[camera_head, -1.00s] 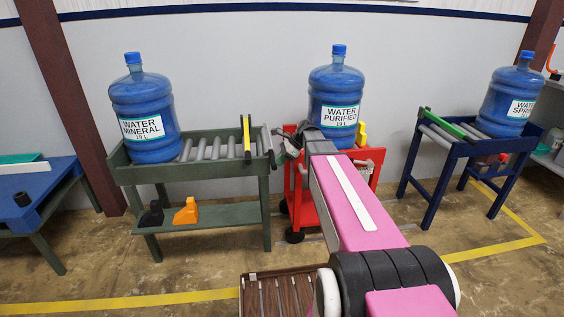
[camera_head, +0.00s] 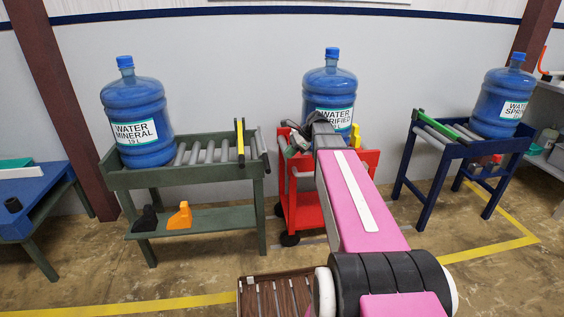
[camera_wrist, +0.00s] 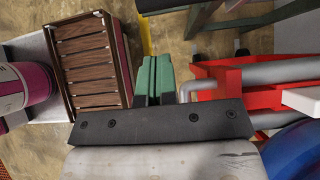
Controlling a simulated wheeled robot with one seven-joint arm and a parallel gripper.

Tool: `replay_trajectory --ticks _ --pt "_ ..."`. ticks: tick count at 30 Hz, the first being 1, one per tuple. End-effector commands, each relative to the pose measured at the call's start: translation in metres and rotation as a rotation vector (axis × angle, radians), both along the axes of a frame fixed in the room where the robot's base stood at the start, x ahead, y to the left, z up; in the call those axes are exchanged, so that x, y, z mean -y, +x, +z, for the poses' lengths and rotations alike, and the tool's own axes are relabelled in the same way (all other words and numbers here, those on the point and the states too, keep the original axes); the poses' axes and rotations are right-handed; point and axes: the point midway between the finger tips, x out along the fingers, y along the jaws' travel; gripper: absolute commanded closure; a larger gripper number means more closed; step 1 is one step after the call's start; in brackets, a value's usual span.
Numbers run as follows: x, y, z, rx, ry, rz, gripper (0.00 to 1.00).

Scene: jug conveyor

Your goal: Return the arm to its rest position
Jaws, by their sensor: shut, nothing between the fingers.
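My gripper (camera_head: 291,143) is shut and empty, with its green fingers together in the wrist view (camera_wrist: 155,76). In the head view it is small at the end of my extended pink arm, in front of the red cart and partly hidden by my wrist. The purified water jug (camera_head: 329,88) stands upright behind it on the red cart (camera_head: 308,204), its label partly covered by my arm. Part of a blue jug (camera_wrist: 296,153) shows at the lower right of the wrist view.
The mineral water jug (camera_head: 137,110) stands on a green roller table (camera_head: 190,177) at the left. Another jug (camera_head: 503,99) stands on a dark blue roller table (camera_head: 460,150) at the right. A brown slatted crate (camera_wrist: 92,62) lies below. Open floor separates the tables.

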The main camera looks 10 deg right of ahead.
Motion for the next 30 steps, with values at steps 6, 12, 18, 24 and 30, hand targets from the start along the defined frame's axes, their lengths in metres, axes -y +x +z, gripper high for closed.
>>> replay_trajectory --ticks 6,12,18,24,30 --pt "0.021 0.001 0.031 0.001 0.0 -0.001 1.0" --pt "0.029 -0.001 0.04 0.003 -0.003 0.003 1.0" --pt "0.018 -0.027 0.006 0.087 -0.081 0.127 1.0" --pt "0.001 -0.083 -0.063 0.269 -0.258 0.461 1.0" --pt "-0.006 -0.146 -0.122 0.43 -0.427 0.915 1.0"
